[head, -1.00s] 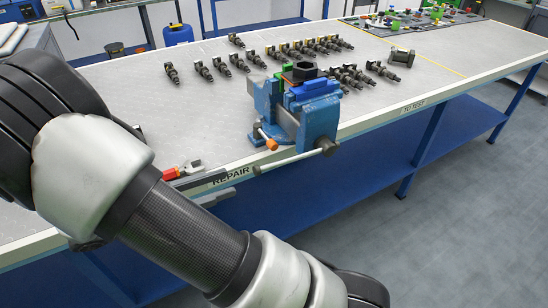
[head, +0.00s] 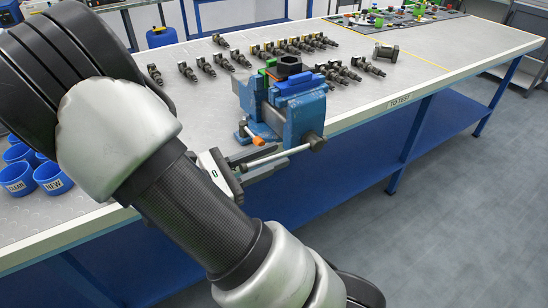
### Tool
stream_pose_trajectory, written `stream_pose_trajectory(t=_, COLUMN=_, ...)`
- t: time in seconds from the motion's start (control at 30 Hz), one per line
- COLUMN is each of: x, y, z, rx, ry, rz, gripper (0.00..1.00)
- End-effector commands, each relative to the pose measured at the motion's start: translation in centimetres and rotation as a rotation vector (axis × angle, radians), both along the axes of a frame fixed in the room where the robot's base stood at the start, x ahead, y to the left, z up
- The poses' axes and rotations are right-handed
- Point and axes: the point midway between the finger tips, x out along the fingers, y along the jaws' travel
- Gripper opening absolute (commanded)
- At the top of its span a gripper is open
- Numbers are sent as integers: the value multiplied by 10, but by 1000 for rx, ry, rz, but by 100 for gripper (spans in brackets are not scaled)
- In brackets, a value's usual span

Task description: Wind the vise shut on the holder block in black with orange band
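The blue vise (head: 303,118) stands at the front edge of the bench. The black holder block (head: 289,66) sits upright at the top of its jaws, beside a bright blue jaw piece; its orange band is barely visible. The vise's steel handle bar (head: 284,154) slants down to the left from the screw head (head: 316,142). My gripper (head: 279,158) is at the bar's left part, its fingers apart, one above and one below the bar. I cannot see clear contact. My arm hides part of the bench to the left.
Several injectors (head: 187,71) lie in rows behind the vise, and a dark metal part (head: 386,52) lies to the right. Blue cups (head: 52,178) stand at the far left. The floor in front of the bench at right is clear.

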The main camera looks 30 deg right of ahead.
Motion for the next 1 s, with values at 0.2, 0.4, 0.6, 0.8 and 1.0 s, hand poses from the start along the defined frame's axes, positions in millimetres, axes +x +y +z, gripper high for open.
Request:
stream_pose_trajectory(t=0.2, x=0, y=-11, z=0, rx=0, ry=1, rz=-1, gripper=30)
stream_pose_trajectory(t=0.4, x=0, y=-11, z=0, rx=0, ry=0, rz=-1, gripper=30)
stream_pose_trajectory(t=0.6, x=0, y=-10, z=0, rx=0, ry=0, rz=-1, gripper=0)
stream_pose_trajectory(t=0.8, x=0, y=-10, z=0, rx=1, ry=0, rz=-1, gripper=0)
stream_pose_trajectory(t=1.0, x=0, y=-5, z=3, rx=13, ry=-1, rz=0, gripper=0)
